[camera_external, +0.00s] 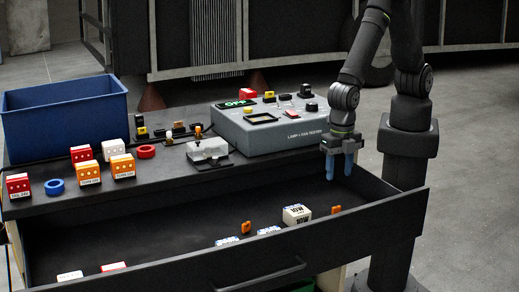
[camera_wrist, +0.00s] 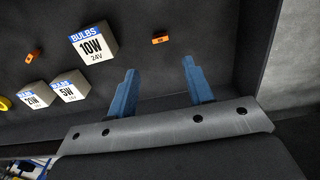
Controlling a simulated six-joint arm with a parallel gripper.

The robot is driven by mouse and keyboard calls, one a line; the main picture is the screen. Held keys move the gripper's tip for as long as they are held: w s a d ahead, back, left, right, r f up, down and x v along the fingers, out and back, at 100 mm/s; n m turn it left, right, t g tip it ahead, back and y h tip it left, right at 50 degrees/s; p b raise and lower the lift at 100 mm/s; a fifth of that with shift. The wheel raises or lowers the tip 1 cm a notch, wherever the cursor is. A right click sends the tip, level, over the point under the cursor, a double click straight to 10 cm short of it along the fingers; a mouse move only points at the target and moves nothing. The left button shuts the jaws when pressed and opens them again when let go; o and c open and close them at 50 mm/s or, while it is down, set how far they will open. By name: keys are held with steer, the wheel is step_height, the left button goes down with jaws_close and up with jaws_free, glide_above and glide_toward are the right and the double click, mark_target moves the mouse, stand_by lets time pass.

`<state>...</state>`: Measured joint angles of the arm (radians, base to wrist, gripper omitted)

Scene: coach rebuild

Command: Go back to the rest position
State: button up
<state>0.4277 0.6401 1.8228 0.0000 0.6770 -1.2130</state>
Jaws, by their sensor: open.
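My gripper (camera_external: 339,165) has blue fingers and hangs over the right end of the open drawer (camera_external: 120,240). In the wrist view my gripper (camera_wrist: 158,88) has its two fingers spread apart with nothing between them. A white 10W bulb box (camera_external: 296,215) lies in the drawer below and left of the fingers; it also shows in the wrist view (camera_wrist: 93,45). A small orange piece (camera_external: 336,209) lies near the drawer's front wall, and it appears in the wrist view (camera_wrist: 160,39) too.
A grey lamp and fan tester (camera_external: 240,133) stands on the bench left of my gripper. A blue bin (camera_external: 65,115), several red, orange and white blocks (camera_external: 81,153) and two rings (camera_external: 54,187) are further left. More bulb boxes (camera_wrist: 69,89) lie in the drawer.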

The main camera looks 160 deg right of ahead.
step_height(320, 180, down, 13)
steer(key=shift+r, duration=0.1)
step_height(320, 180, up, 33)
steer(key=s+d+m, duration=0.4)
steer(key=s+d, duration=0.1)
steer(key=d, duration=0.6)
steer(key=shift+s+m, duration=0.3)
steer(key=shift+r, duration=0.1)
steer(key=shift+c, duration=0.5)
stand_by(0.4)
